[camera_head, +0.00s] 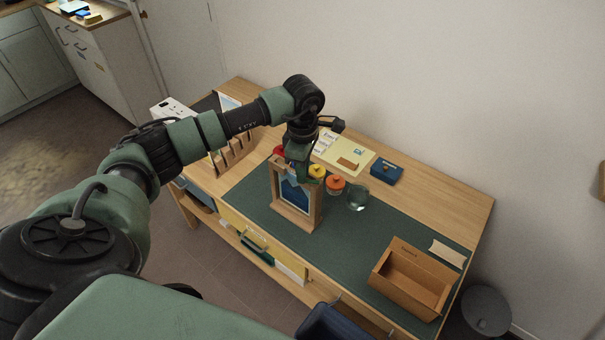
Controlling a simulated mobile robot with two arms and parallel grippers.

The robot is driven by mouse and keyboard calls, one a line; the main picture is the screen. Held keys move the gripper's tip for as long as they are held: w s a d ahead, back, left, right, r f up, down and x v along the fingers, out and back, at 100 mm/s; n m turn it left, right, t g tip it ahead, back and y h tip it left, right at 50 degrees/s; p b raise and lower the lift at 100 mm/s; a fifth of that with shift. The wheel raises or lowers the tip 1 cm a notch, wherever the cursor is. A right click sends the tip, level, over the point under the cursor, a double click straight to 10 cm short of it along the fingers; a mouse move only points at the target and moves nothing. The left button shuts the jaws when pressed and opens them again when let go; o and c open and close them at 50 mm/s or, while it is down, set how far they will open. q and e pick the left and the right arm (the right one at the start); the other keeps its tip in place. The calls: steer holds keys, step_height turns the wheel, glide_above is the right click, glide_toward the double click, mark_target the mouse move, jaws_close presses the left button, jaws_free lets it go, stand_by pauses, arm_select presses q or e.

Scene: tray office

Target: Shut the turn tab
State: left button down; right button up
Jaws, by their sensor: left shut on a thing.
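A wooden stand-up frame (309,222) with a dark blue panel (293,195) stands upright on the green desk mat (350,240). My left gripper (298,168) points down at the top of this frame. It is shut on a small part there, which seems to be the turn tab. The fingers hide this part, so its angle cannot be seen. My right gripper is not in view.
Behind the frame are yellow (317,171) and orange-lidded (335,184) jars and a clear glass ball (357,198). A blue box (386,171) lies farther back. An open brown box (413,281) stands at right. The mat between is clear.

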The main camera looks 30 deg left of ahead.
arm_select(q)
steer(key=m+b, duration=0.1)
steer(key=b, duration=0.1)
steer(key=w+m+b, duration=0.1)
steer(key=shift+a+f+m+b, duration=0.1)
steer(key=shift+f+m+b, duration=0.1)
steer(key=shift+m+b, duration=0.15)
steer(key=shift+w+r+m+b, duration=0.1)
steer(key=shift+w+m+b, duration=0.15)
steer(key=shift+m+b, duration=0.5)
steer(key=shift+w+r+m+b, duration=0.1)
steer(key=shift+w+m+b, duration=0.1)
steer(key=shift+m+b, duration=0.45)
steer(key=c, duration=1.5)
jaws_free()
steer(key=shift+r, duration=0.1)
steer(key=shift+r, duration=0.25)
step_height(320, 180, up, 7)
steer(key=b, duration=0.2)
